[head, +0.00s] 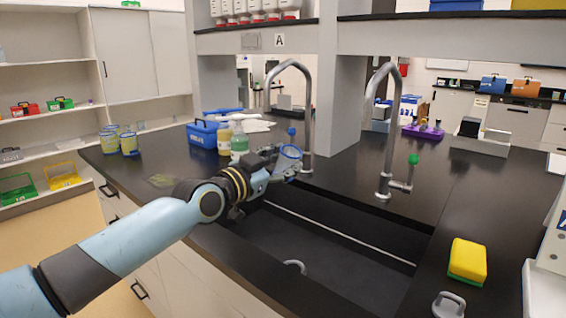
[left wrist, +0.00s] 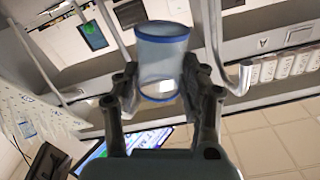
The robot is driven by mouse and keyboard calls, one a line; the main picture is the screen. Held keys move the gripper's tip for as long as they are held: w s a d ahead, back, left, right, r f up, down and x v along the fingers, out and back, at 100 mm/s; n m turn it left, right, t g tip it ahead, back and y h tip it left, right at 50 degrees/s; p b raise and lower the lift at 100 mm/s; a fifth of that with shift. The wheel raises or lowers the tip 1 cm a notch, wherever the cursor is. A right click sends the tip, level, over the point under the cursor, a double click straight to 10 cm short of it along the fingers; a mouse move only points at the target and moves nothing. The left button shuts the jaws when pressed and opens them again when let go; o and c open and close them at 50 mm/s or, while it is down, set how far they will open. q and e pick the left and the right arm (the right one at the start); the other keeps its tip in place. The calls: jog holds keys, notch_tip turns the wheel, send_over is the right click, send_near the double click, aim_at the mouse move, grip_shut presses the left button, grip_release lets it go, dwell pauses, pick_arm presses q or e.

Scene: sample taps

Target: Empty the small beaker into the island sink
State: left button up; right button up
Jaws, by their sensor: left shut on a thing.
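The small beaker (head: 290,154) is clear with blue bands. My left gripper (head: 281,165) is shut on it, and in the left wrist view the beaker (left wrist: 161,62) sits between the two dark fingers (left wrist: 163,88). In the head view it looks tilted, beside the left tap at the far left end of the island sink. I cannot tell whether any liquid is in it. The island sink (head: 310,262) is a long dark basin in the black counter, and part of its left edge is hidden by my arm. My right gripper is not in view.
Two tall curved taps, left (head: 308,110) and right (head: 388,130), rise behind the sink. Bottles (head: 239,142) and a blue box (head: 203,133) stand just behind my gripper. Several yellow-blue beakers (head: 129,144) stand at left. A yellow sponge (head: 468,258) lies right of the sink.

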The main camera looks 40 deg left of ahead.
pick_arm(q)
jog(key=m, duration=0.2)
jog(key=shift+f+m, duration=0.1)
jog(key=shift+m, duration=0.3)
jog(key=m+b, duration=0.1)
jog(key=m, duration=0.3)
jog(key=shift+m, duration=0.3)
jog(key=m+b, duration=0.1)
jog(key=m, duration=0.5)
jog(key=shift+b, duration=0.4)
jog(key=m+b, duration=0.2)
jog(key=shift+b, duration=0.35)
jog(key=shift+m+b, duration=1)
jog(key=shift+b, duration=0.05)
jog(key=m+b, duration=0.3)
jog(key=shift+m+b, duration=0.55)
jog(key=shift+m, duration=0.15)
